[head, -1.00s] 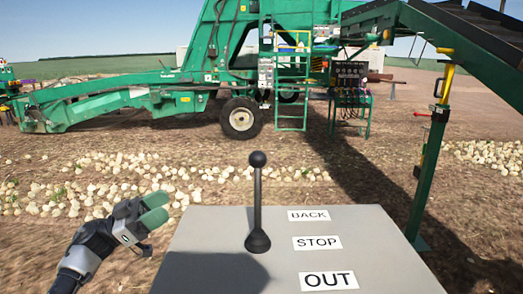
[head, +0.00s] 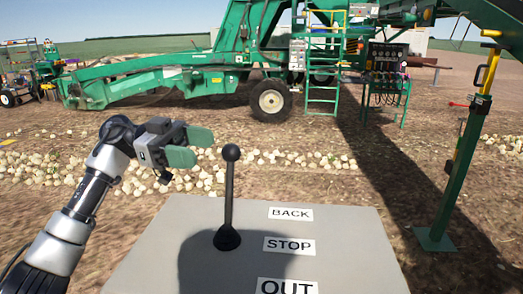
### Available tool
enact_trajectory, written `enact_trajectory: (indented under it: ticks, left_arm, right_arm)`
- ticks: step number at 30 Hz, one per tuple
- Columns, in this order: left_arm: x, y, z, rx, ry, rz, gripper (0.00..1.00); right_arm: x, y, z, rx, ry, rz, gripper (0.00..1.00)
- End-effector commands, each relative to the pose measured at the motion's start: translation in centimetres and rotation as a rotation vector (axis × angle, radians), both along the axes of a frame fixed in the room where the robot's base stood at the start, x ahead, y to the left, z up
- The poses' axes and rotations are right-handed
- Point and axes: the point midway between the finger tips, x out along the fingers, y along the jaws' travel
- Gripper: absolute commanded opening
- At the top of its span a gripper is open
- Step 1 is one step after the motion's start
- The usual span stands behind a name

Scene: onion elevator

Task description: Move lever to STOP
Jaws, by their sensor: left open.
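The black lever (head: 229,195) with a ball knob on top stands on the grey control box (head: 150,250), close to upright. Labels BACK (head: 291,213), STOP (head: 289,246) and OUT (head: 287,287) run down the box to the right of the lever. The lever's base is level with the STOP label, and its knob shows above the BACK label in the picture. My left gripper (head: 200,146), with green fingers, is open and empty. It is to the left of the knob and appears slightly higher, with a gap between them. My right gripper is not in view.
A green farm machine (head: 180,75) with wheels and a ladder stands beyond the box. A green support post (head: 460,170) rises at the right. Onions (head: 50,168) lie in rows on the soil. The space around the knob is clear.

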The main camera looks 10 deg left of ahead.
Motion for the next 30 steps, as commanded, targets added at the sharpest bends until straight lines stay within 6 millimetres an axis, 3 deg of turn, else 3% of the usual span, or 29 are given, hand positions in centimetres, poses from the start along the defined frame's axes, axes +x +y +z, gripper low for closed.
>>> enact_trajectory:
  ticks: [9, 15, 28, 30]
  left_arm:
    - [-1.0, -5.8, 0.2, -0.005, 0.001, -0.004, 0.61]
    - [-1.4, -8.6, 0.1, -0.006, 0.002, -0.001, 0.61]
    - [-1.6, -9.8, -0.1, -0.005, 0.001, 0.002, 0.61]
    - [-1.6, -9.8, -0.1, -0.004, 0.001, 0.002, 0.53]
  right_arm:
    - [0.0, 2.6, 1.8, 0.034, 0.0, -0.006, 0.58]
    - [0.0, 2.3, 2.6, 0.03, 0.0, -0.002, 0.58]
    - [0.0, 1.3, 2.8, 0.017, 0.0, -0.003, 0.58]
    - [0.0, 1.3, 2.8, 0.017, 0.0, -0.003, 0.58]
